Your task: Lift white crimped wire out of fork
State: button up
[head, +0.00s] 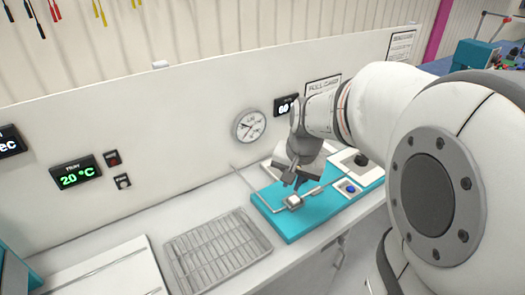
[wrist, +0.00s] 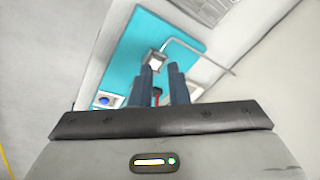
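A pale, bent wire (head: 255,191) lies across the teal base (head: 318,212), one end reaching past its left edge. It also shows in the wrist view (wrist: 200,55), curving away from a small square metal block (wrist: 157,60). That block, which may be the fork, sits on the teal base in the head view (head: 293,202). My gripper (head: 291,183) is just above the block, pointing down. In the wrist view its two fingers (wrist: 162,70) stand apart with a gap between them. A small dark and red piece shows low in the gap; I cannot tell what it is.
A wire rack (head: 215,252) lies on the bench left of the teal base. A blue button (head: 349,188) is on its right part. The upright panel with a round gauge (head: 249,125) stands close behind.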

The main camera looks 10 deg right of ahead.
jog(key=w+d+f+m, duration=0.3)
jog(key=w+d+f, duration=0.2)
jog(key=w, duration=0.1)
jog(key=m+b, duration=0.1)
jog(key=m, duration=0.3)
send_near(304, 195)
jog(key=shift+g, duration=0.3)
jog(key=f, duration=0.2)
jog(key=w+f+p, duration=0.1)
jog(key=f, duration=0.5)
jog(key=shift+w+p, duration=0.3)
jog(key=shift+w, duration=0.05)
jog(key=shift+a, duration=0.1)
grip_shut()
